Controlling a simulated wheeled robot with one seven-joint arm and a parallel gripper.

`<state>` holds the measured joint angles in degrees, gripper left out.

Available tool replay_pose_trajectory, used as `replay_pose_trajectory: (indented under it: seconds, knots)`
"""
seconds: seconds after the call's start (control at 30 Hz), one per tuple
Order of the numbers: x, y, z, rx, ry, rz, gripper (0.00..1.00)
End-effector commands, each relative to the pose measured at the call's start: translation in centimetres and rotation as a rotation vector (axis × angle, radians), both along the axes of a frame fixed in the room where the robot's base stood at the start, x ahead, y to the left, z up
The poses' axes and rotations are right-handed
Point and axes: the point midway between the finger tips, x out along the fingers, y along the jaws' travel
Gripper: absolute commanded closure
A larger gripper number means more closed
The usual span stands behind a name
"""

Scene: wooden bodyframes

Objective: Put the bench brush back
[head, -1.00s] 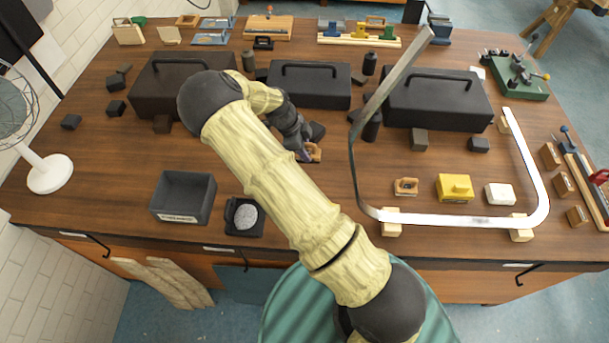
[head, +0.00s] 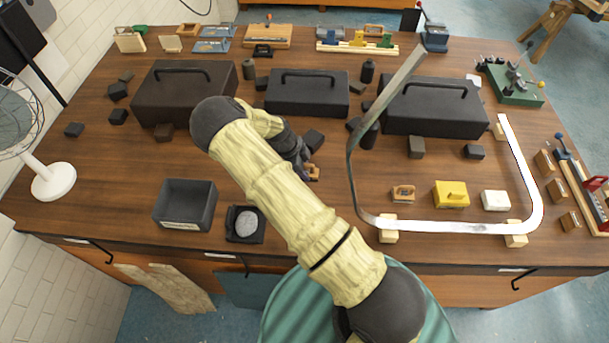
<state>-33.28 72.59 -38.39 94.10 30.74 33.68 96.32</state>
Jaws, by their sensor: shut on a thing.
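My gripper (head: 304,173) is over the middle of the wooden table, mostly hidden behind my own arm and wrist. A small light-brown wooden piece (head: 314,173) shows at its right side, and the gripper is shut on it. The piece is largely covered, so I cannot tell for sure that it is the bench brush. I also cannot tell whether it touches the table. No other thing is clearly recognisable as a bench brush.
A bent metal strip (head: 455,226) on wooden blocks rises tall right of my gripper. Inside its curve are a small wooden piece (head: 403,193), a yellow block (head: 451,194) and a white block (head: 495,201). An open grey bin (head: 186,220) stands left. Black cases (head: 307,101) line the back.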

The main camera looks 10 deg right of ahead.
Motion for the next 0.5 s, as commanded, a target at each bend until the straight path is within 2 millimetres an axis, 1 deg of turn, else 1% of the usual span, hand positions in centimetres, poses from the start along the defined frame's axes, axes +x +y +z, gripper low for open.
replay_pose_trajectory:
  seconds: [0.07, 0.17, 0.3, 0.4, 0.5]
  knots:
    - [0.0, 0.0, -0.2, -0.001, 0.001, 0.000, 0.85]
    - [-0.1, -0.1, -1.1, -0.001, 0.003, -0.001, 0.85]
    - [-0.1, -0.1, -2.9, -0.002, 0.003, -0.001, 0.85]
    - [-0.1, -0.1, -3.8, 0.000, 0.002, -0.001, 0.85]
    - [0.0, 0.0, -4.1, 0.000, 0.000, -0.001, 0.85]
